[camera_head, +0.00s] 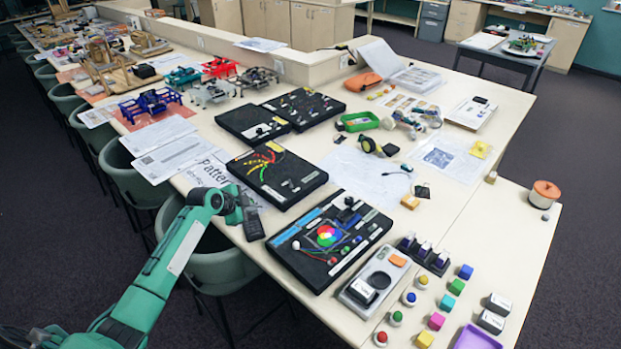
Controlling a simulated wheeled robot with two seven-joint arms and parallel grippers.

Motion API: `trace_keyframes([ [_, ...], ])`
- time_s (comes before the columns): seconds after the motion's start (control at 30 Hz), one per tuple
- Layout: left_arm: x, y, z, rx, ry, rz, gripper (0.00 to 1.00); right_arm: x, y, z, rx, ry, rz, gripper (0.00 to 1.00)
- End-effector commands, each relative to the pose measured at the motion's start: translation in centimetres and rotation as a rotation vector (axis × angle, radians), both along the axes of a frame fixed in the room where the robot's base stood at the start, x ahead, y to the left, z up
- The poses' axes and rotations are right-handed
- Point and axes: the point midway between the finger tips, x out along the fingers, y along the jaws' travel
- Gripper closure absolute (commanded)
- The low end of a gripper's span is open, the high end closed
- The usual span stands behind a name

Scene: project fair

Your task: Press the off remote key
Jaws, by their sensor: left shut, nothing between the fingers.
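A dark grey handset that looks like the remote (253,225) lies near the left edge of the long table, beside the lower left corner of a black display board. Its keys are too small to tell apart, so I cannot make out the off key. My left arm, green, reaches in from the lower left. My left gripper (240,208) is shut and empty, just above and at the far end of the handset. I cannot tell whether its tips touch the handset, and part of it may be hidden. My right gripper is not in view.
Black display boards (277,176) and a board with a colour wheel (307,262) lie right of the handset. Printed sheets (168,158) lie beyond it. Coloured blocks (456,287) stand at the near right. Green chairs (131,178) line the table's left side.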

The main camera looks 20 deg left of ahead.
Motion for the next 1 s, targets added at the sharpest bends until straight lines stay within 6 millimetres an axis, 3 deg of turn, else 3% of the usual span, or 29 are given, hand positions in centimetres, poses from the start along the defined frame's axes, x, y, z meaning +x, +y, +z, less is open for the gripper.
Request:
trace_keyframes([
  [0.73,0.0,0.0,-0.3,0.001,0.001,0.001,1.0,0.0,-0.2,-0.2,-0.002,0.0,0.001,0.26],
  [1.0,0.0,0.1,0.8,0.002,0.001,0.0,1.0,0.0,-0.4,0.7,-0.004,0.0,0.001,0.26],
])
